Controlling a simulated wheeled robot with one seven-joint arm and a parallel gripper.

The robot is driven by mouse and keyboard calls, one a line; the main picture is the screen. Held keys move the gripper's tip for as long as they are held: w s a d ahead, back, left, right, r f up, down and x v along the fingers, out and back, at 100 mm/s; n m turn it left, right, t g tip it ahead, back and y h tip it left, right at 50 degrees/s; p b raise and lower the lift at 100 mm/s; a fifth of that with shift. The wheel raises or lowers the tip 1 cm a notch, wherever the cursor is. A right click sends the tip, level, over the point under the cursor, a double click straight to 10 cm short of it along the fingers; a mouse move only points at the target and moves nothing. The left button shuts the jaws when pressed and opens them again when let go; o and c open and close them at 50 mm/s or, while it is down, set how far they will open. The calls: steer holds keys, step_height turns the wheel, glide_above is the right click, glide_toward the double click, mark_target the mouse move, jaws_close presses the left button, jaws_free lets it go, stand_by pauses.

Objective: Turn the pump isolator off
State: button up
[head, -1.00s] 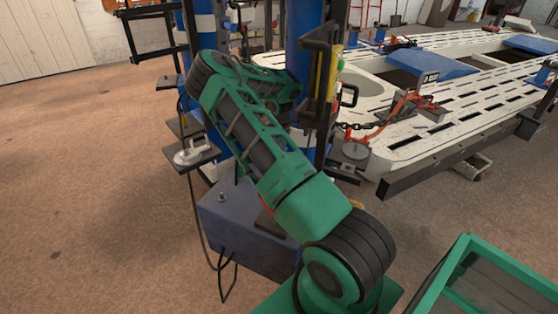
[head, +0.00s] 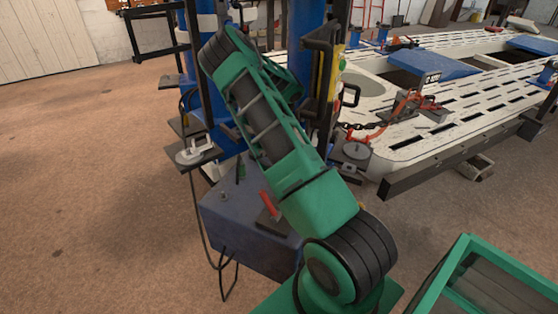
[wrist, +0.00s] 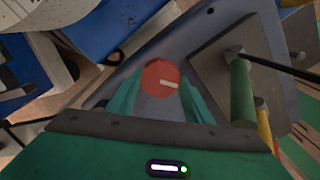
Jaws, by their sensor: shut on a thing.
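In the head view a blue-grey box (head: 240,226) stands on the floor below my green arm. My arm hides much of that box's upper side, and I cannot make out the knob there.
Beside the knob are a grey plate (wrist: 205,72), a green cylinder (wrist: 241,96) and a dark rod. A small red part (head: 269,204) shows on the box. Blue columns (head: 304,38) stand behind, and a white slotted bench (head: 445,105) is at right. Floor at left is clear.

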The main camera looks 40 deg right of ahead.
steer(key=n, duration=0.5)
steer(key=shift+w+d+r+n, duration=0.1)
steer(key=shift+w+d+n, duration=0.05)
steer(key=shift+d+n, duration=0.15)
steer(key=n, duration=0.5)
stand_by(0.4)
steer(key=o, duration=1)
steer(key=shift+o, duration=0.2)
steer(key=shift+a, duration=0.1)
step_height(320, 180, up, 11)
steer(key=shift+f, duration=0.2)
